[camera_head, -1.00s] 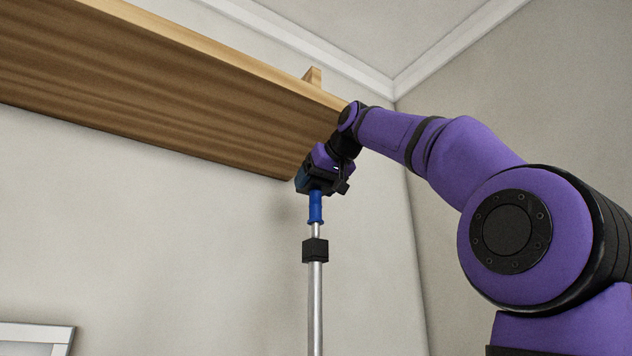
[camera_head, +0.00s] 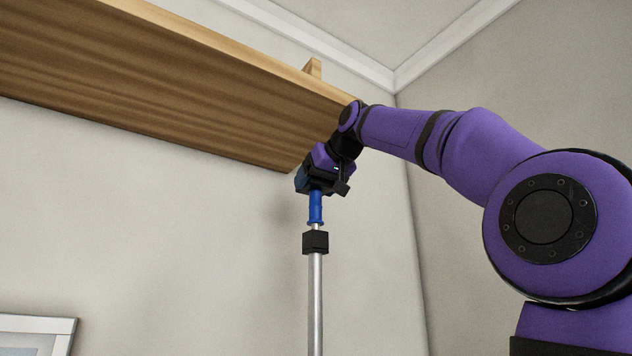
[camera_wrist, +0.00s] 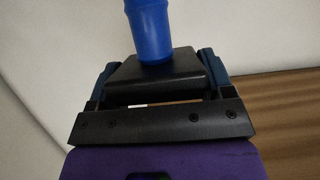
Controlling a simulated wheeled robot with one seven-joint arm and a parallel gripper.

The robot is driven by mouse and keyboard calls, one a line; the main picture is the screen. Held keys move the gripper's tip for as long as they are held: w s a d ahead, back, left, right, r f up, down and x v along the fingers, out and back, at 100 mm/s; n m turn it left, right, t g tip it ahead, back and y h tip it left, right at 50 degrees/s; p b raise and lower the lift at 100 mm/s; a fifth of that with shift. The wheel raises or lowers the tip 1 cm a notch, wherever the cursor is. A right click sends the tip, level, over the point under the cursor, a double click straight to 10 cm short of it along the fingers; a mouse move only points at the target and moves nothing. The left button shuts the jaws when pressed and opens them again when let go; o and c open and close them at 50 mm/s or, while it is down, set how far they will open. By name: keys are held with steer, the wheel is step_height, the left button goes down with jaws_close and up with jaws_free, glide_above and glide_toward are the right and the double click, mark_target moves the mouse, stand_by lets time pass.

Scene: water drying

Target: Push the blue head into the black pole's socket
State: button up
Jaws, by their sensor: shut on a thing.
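The blue head (camera_head: 315,206) points down from my gripper (camera_head: 318,186) below the shelf's end. The wrist view shows the blue cylinder (camera_wrist: 149,28) and a black block (camera_wrist: 150,78) at its base, between my fingers (camera_wrist: 155,75). My gripper is shut on this piece. Under the blue head, a silver pole (camera_head: 316,300) stands upright with a black collar (camera_head: 315,242) near its top. A short length of thin silver rod shows between the blue head and the collar. The socket opening itself cannot be made out.
A wooden shelf (camera_head: 180,90) runs along the wall at upper left, its end close by my wrist. A pale frame (camera_head: 40,325) is at lower left. The wall around the pole is bare, with a room corner to the right.

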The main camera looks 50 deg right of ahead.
steer(key=shift+f, duration=0.85)
steer(key=o, duration=1)
steer(key=shift+c, duration=0.2)
steer(key=v, duration=1.1)
steer(key=shift+w, duration=0.1)
steer(key=w+a+f+n+g+y, duration=0.15)
steer(key=a+f, duration=0.35)
steer(key=f, duration=0.8)
steer(key=a+f+g+y, duration=0.15)
steer(key=a+f, duration=0.25)
steer(key=f, duration=0.9)
steer(key=w+a+f+n+g+y, duration=0.1)
steer(key=a+f+g, duration=0.3)
steer(key=f, duration=0.9)
steer(key=s+a+f, duration=0.2)
steer(key=f, duration=0.5)
steer(key=s+a+f, duration=0.2)
steer(key=s+f, duration=0.1)
steer(key=f, duration=0.5)
steer(key=shift+s+a+f+g+h, duration=0.2)
steer(key=shift+s+a+g+h, duration=0.1)
steer(key=shift+g, duration=0.1)
